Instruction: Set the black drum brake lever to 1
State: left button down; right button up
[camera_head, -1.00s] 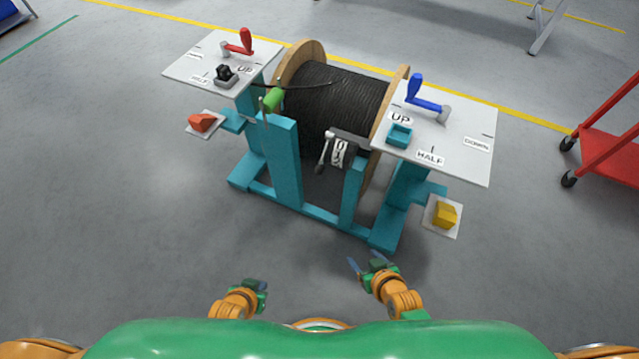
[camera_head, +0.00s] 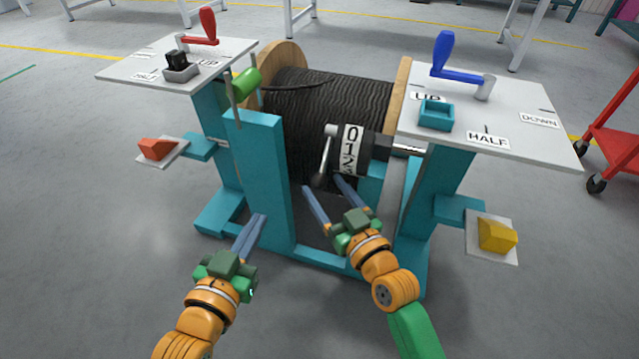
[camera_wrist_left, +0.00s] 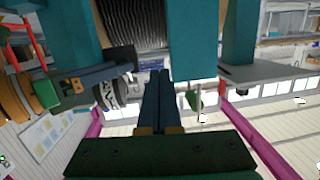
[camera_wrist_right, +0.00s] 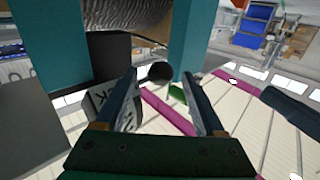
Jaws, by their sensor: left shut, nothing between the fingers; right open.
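The black drum (camera_head: 330,95) is wound with black cable between wooden flanges in a teal stand. Its brake lever (camera_head: 325,157) is a grey arm with a dark knob, hanging downward beside a white dial (camera_head: 351,147) marked 0, 1 and a partly hidden 2. My right gripper (camera_head: 322,184) is open just below the knob. In the right wrist view the knob (camera_wrist_right: 160,72) shows between and beyond the fingertips; contact cannot be told. My left gripper (camera_head: 257,220) is shut and empty, in front of the stand's left post. Its closed fingers also show in the left wrist view (camera_wrist_left: 160,80).
White side plates carry a red crank (camera_head: 208,28) and a blue crank (camera_head: 443,55). An orange block (camera_head: 156,148) and a yellow block (camera_head: 497,236) sit on low side pads. A green handle (camera_head: 245,83) stands near the left post (camera_head: 262,170). A red cart (camera_head: 615,140) is at right.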

jog(key=b+x, duration=0.1)
jog(key=x, duration=0.1)
jog(key=shift+w+a, duration=0.2)
jog(key=shift+w, duration=0.1)
jog(key=shift+w+a, duration=0.1)
jog(key=shift+w, duration=0.05)
pick_arm(q)
notch_tip(320, 180, up, 8)
jog(key=d+t+h, duration=0.1)
jog(key=t, duration=0.3)
jog(key=shift+s+m+t+h, duration=0.15)
jog(key=shift+m+t+h, duration=0.15)
jog(key=shift+t, duration=0.1)
jog(key=shift+r, duration=0.1)
pick_arm(e)
jog(key=shift+c, duration=0.3)
grip_shut()
